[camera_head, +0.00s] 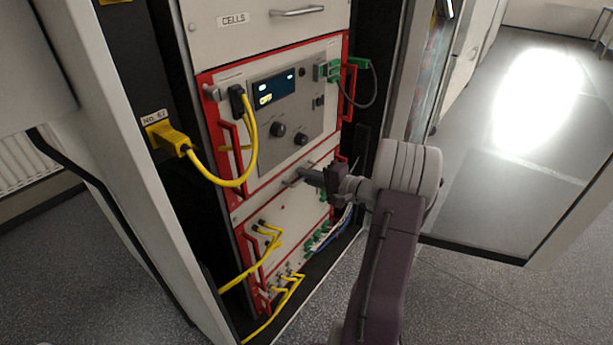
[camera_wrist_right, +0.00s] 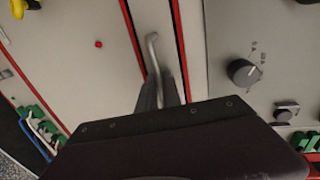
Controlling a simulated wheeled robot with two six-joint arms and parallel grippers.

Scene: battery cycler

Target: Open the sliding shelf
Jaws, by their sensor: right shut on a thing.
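The sliding shelf (camera_head: 253,206) is a narrow pale panel in the rack, between the red-framed unit with the display and the lower panel with yellow cables. It looks flush with the rack. Its metal bar handle (camera_head: 291,181) also shows in the right wrist view (camera_wrist_right: 152,52). My right gripper (camera_head: 303,174) is at this handle, its fingers on either side of the bar and shut on it. In the right wrist view the fingers (camera_wrist_right: 160,95) partly hide the handle's near end. My left gripper is not in view.
A yellow cable (camera_head: 248,165) loops in front of the upper unit (camera_head: 286,110). More yellow cables (camera_head: 272,240) hang from the lower panel. A green plug with a grey cable (camera_head: 365,66) juts out at the right. An open cabinet door (camera_head: 120,170) stands at left; floor lies clear at right.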

